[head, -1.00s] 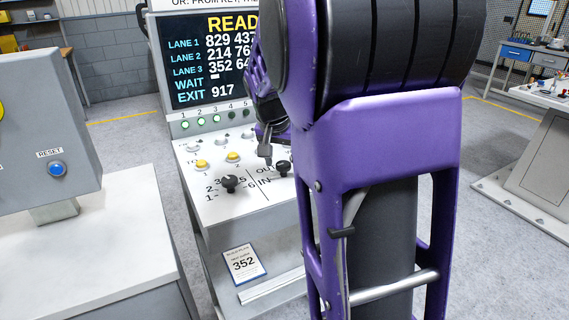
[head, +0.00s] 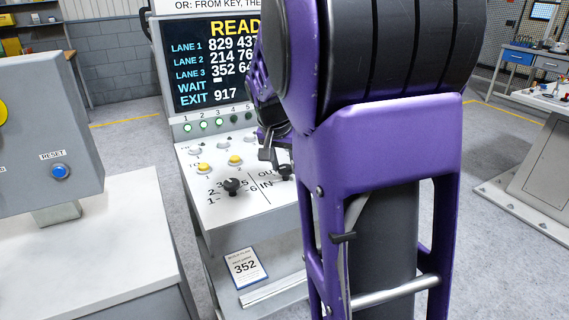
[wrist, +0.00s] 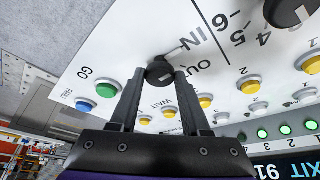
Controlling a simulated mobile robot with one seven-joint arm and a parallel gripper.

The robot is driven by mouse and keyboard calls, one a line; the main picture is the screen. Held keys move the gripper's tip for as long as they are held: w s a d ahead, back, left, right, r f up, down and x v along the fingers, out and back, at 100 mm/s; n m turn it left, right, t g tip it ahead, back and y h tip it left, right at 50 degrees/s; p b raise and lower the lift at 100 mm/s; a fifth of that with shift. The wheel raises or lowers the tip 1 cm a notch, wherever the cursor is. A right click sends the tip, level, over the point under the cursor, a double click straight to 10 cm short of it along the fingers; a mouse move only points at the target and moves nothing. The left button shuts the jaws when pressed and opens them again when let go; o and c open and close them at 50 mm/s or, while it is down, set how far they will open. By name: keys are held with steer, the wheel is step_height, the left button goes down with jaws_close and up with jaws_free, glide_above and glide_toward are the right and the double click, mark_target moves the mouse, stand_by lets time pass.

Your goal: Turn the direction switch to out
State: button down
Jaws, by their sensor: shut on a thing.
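The direction switch is a round black knob on the white sloping panel, beside the printed words IN and OUT. In the wrist view the knob (wrist: 160,70) sits between the fingertips of my gripper (wrist: 160,77), which is shut on it. A thin grey line runs from the knob towards IN; I cannot tell whether it is the pointer or print. In the head view the knob (head: 285,173) is partly covered by my gripper (head: 277,160), and the OUT label is partly hidden by my arm.
A second black knob (head: 233,186) with numbers around it stands left of the switch. Yellow buttons (wrist: 253,82), a green button (wrist: 108,88) and a blue button (wrist: 86,104) are close to my fingers. The screen (head: 205,90) stands behind the panel. A grey box (head: 45,130) is at left.

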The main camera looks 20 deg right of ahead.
steer(key=m, duration=0.2)
steer(key=m+g+h+p, duration=0.1)
steer(key=m, duration=0.1)
steer(key=m+g+p, duration=0.1)
steer(key=m, duration=0.1)
steer(key=shift+w+a+r+m, duration=0.1)
steer(key=shift+w+m, duration=0.15)
steer(key=shift+m, duration=0.05)
steer(key=m+g+p, duration=0.2)
steer(key=m, duration=0.3)
steer(key=shift+w, duration=0.15)
stand_by(0.4)
steer(key=shift+c, duration=1.9)
jaws_free()
steer(key=p+v, duration=0.2)
steer(key=v, duration=1.5)
steer(key=shift+w+a+p, duration=0.2)
steer(key=shift+a+p, duration=0.1)
steer(key=shift+a, duration=0.05)
